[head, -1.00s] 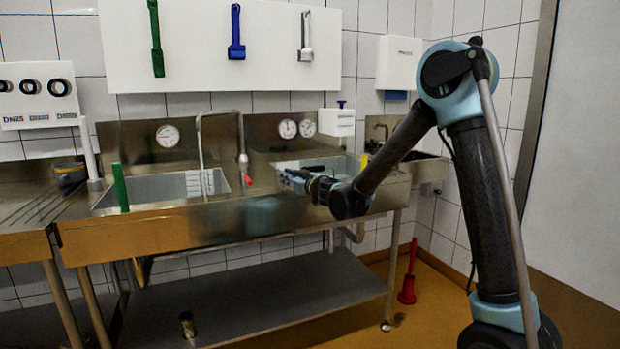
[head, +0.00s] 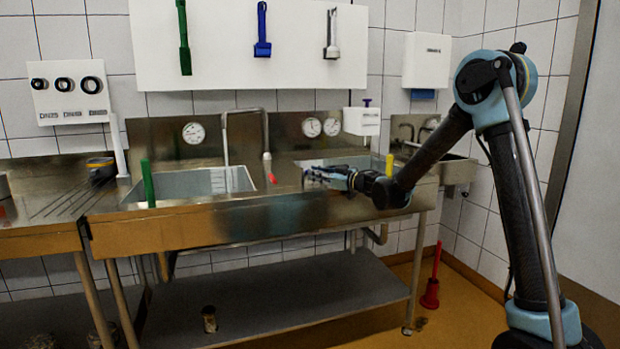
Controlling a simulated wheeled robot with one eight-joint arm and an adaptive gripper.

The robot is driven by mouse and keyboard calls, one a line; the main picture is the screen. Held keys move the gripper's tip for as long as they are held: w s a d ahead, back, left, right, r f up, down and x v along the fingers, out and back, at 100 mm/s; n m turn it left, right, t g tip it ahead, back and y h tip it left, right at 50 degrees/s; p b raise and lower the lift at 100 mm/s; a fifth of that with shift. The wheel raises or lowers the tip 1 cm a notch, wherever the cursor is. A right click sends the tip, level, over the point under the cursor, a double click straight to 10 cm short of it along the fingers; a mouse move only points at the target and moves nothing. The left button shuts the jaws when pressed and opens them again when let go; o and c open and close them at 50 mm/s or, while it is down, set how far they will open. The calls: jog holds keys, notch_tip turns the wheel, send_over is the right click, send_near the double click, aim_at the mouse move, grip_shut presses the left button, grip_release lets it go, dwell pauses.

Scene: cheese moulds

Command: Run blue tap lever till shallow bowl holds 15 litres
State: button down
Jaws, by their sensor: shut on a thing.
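The shallow bowl is the right sink basin (head: 352,160), set in the steel sink unit; my arm hides part of it, and its water level cannot be read. My gripper (head: 312,175) is at this basin's front left edge, shut on a small bluish piece that appears to be the blue tap lever; the fingers cover most of it. A red lever (head: 271,178) sits just left of my gripper, on the deck by the left basin (head: 200,183).
A tall spout (head: 226,140) stands between the basins. A green upright handle (head: 148,184) is at the left basin. Round gauges (head: 321,127) are on the splashback. A red cone-based tool (head: 431,290) stands on the floor at right, beside the sink's lower shelf (head: 290,290).

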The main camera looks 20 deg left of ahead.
jog(key=shift+d+f, duration=0.15)
jog(key=shift+f, duration=0.05)
dwell(0.3)
jog(key=c, duration=1.6)
grip_release()
jog(key=shift+o, duration=0.2)
jog(key=s+d, duration=0.2)
jog(key=d, duration=0.9)
jog(key=shift+d, duration=0.4)
jog(key=shift+c, duration=0.4)
